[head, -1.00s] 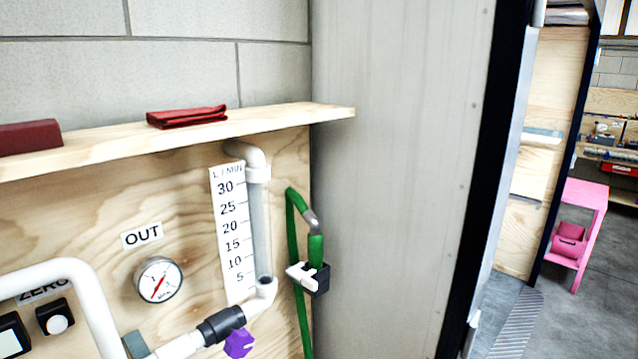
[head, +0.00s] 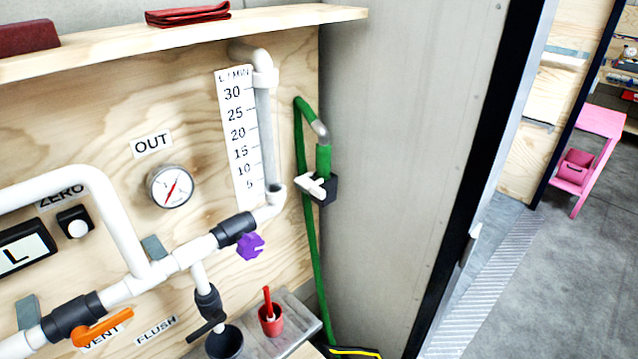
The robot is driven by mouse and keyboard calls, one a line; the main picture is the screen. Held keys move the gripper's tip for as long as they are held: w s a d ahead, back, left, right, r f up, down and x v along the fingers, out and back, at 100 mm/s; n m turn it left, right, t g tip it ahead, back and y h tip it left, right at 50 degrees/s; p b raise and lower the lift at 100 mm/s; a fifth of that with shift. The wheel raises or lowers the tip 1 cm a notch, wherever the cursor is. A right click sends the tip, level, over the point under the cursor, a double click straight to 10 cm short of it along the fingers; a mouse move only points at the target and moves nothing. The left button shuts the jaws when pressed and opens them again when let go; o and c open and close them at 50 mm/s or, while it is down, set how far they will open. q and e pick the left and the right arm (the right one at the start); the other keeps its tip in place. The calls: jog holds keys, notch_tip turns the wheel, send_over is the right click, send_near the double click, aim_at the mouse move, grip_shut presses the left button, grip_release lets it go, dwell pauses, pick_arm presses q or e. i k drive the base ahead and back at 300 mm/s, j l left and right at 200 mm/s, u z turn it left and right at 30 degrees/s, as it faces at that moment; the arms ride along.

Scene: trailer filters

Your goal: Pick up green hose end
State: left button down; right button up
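The green hose (head: 313,250) runs up the right edge of the wooden panel in the head view and bends over at the top. Its end (head: 323,158), with a grey metal piece at the bend, points down into a black holder (head: 325,192) with a white clip (head: 313,186). The holder is fixed near the panel's right edge. The lower part of the hose goes down behind the grey ledge's right end. Neither of my grippers shows in this view.
White pipes (head: 120,225) with a purple handle (head: 250,246) and an orange handle (head: 102,327) cross the panel. A wooden shelf (head: 290,18) juts out above. A red cup (head: 271,320) stands on the grey ledge (head: 300,312). A grey wall (head: 400,130) closes the right side.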

aim_at(323, 149)
jog(key=k, duration=0.25)
jog(key=k+l+u, duration=0.1)
jog(key=l, duration=0.35)
jog(key=k+l, duration=0.1)
jog(key=l, duration=0.35)
jog(key=l+u, duration=0.25)
jog(key=l, duration=0.8)
